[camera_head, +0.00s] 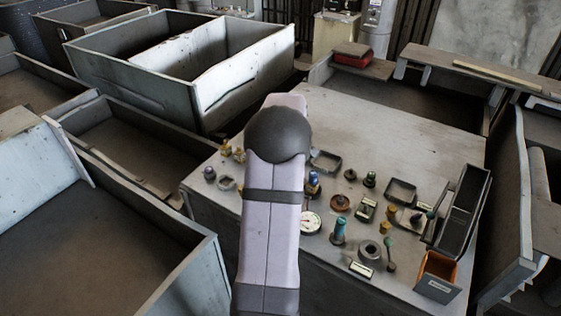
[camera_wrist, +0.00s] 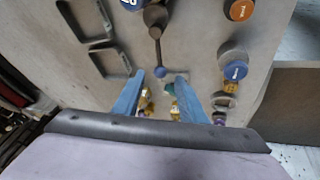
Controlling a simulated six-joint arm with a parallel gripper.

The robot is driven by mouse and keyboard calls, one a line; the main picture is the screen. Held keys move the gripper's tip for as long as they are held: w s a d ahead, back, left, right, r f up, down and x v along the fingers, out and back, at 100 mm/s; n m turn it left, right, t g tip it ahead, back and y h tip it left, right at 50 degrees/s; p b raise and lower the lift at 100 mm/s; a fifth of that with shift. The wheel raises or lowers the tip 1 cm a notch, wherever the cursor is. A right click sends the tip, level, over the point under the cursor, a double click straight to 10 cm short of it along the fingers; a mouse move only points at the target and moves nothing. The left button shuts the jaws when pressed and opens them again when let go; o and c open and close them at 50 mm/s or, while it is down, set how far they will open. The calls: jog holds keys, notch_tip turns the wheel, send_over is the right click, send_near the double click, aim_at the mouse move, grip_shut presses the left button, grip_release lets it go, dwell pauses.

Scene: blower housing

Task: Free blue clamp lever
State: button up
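In the wrist view, a clamp lever with a dark brown pivot, a thin arm and a small blue ball knob (camera_wrist: 160,72) lies on the worktop. Its arm runs from the pivot at the top down to the ball. My gripper (camera_wrist: 161,79) has two blue fingers, spread apart, with the ball seen between their tips. I see no contact, and the height gap cannot be told. A green piece and brass fittings (camera_wrist: 147,105) show between the fingers lower down. In the head view my arm hides the gripper, and I cannot make out this lever there.
Blue-capped knob (camera_wrist: 234,68) and orange-capped knob (camera_wrist: 240,9) stand right of the lever; two dark square frames (camera_wrist: 108,63) lie left. In the head view, the worktop (camera_head: 400,130) is clear at the back. A dark upright box (camera_head: 465,212) and an orange-lined bin (camera_head: 437,275) stand right.

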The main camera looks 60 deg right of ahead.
jog(key=shift+p+x, duration=0.65)
jog(key=shift+x, duration=1.5)
grip_shut()
